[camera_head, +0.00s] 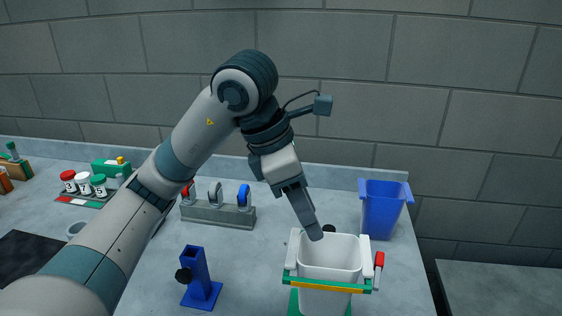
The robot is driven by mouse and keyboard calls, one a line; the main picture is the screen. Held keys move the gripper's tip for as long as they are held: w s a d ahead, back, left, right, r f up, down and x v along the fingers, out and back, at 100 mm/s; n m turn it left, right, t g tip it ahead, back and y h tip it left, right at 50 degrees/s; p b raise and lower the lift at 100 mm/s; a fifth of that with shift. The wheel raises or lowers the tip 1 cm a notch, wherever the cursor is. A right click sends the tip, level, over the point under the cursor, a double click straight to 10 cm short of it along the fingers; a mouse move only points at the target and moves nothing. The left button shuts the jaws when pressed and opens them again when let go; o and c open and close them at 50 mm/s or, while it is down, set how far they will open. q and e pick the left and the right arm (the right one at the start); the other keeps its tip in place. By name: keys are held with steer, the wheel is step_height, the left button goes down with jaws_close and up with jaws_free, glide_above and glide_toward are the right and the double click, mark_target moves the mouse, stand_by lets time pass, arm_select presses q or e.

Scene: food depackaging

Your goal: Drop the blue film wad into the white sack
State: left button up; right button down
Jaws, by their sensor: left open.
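The white sack (327,249) hangs open at the front centre, in a holder with green and yellow bars (322,286) and a red handle at its right. My left gripper (311,230) points down at the sack's back left rim; its fingertips are just above or beside the opening, and I cannot tell if they touch. It is open. I cannot make out a blue film wad in the gripper, in the sack or on the counter. The sack's bottom is partly hidden. My right gripper is not in view.
A blue bin (382,212) stands behind right of the sack. A blue stand (200,278) is at front left. A grey rack (218,214) with coloured tools and several lidded jars (84,182) lie farther left. The counter between stand and sack is clear.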

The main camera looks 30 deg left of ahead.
arm_select(q)
steer(key=b+v, duration=0.2)
steer(key=v, duration=1)
steer(key=shift+b, duration=0.35)
stand_by(0.5)
